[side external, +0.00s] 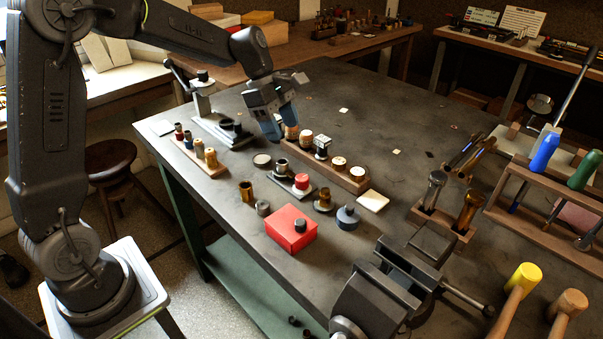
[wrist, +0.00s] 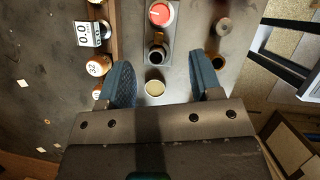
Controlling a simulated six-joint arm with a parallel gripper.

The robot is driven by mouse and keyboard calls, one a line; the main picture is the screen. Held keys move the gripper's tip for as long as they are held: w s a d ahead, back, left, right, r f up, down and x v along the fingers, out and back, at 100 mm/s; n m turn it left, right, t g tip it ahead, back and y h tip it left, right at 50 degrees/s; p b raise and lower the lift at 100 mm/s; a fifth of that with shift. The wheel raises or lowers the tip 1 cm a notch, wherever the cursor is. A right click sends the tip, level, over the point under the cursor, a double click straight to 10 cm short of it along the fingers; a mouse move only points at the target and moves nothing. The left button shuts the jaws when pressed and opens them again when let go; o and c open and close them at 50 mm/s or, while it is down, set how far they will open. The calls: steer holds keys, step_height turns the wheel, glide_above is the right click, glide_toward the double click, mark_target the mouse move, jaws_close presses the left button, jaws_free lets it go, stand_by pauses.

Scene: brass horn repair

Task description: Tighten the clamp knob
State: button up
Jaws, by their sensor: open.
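A red round knob (side external: 302,181) sits on a small grey plate (side external: 290,186) near the middle of the bench, beside a dark upright cylinder (side external: 281,166). I take this as the clamp knob, though nothing labels it. In the wrist view the red knob (wrist: 159,14) is at the top centre, with the dark cylinder (wrist: 156,55) below it on the same plate. My gripper (side external: 280,127) hangs above the bench, behind the plate. Its blue fingers (wrist: 161,82) are apart and empty. A pale round disc (wrist: 155,88) shows between them, below.
A wooden rack (side external: 345,182) of jars and a small display block (wrist: 86,33) runs along the left in the wrist view. A red box (side external: 291,232), a vise (side external: 385,295) and several small pots stand nearer the front. The bench behind the rack is mostly clear.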

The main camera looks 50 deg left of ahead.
mark_target(302, 177)
steer(key=x, duration=1.3)
steer(key=shift+f, duration=0.25)
steer(key=c, duration=0.9)
